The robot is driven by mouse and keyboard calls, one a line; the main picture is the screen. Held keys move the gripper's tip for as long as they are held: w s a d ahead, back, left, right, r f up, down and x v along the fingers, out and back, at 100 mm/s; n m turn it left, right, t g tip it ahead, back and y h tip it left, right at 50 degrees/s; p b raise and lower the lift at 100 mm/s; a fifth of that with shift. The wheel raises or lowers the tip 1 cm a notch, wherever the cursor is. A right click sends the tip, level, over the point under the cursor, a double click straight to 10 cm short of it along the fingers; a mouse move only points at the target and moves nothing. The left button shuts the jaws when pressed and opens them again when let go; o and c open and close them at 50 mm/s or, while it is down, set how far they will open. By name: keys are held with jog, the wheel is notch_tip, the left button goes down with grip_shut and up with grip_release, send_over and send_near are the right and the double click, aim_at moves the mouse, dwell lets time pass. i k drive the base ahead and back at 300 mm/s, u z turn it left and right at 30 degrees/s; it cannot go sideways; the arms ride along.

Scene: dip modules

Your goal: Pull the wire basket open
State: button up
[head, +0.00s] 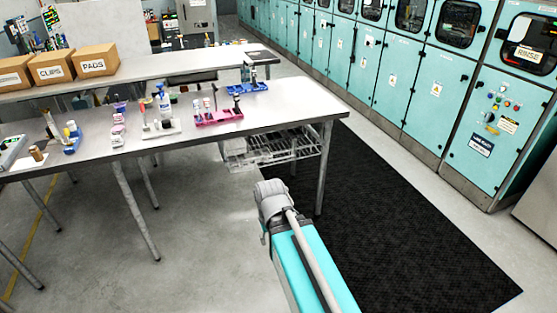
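The wire basket (292,150) hangs under the right end of the long grey worktable (290,98). Its wire front and side show below the tabletop, and the table hides part of it. I cannot tell how far it is pulled out. A pale grey shape at its left end is too small and unclear to name. My teal arm with its grey joint rises from the bottom of the head view, in front of and below the basket. I cannot make out my gripper or its fingers.
Bottles and small items stand in a pink tray (222,118) and other trays on the table. Table legs (325,170) stand beside the basket. A black mat (390,220) covers the floor at right, before teal cabinets (400,80). Cardboard boxes (97,62) sit behind.

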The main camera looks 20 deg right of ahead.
aim_at(269, 145)
jog(key=u, duration=0.05)
jog(key=i, duration=1)
jog(key=z, duration=0.05)
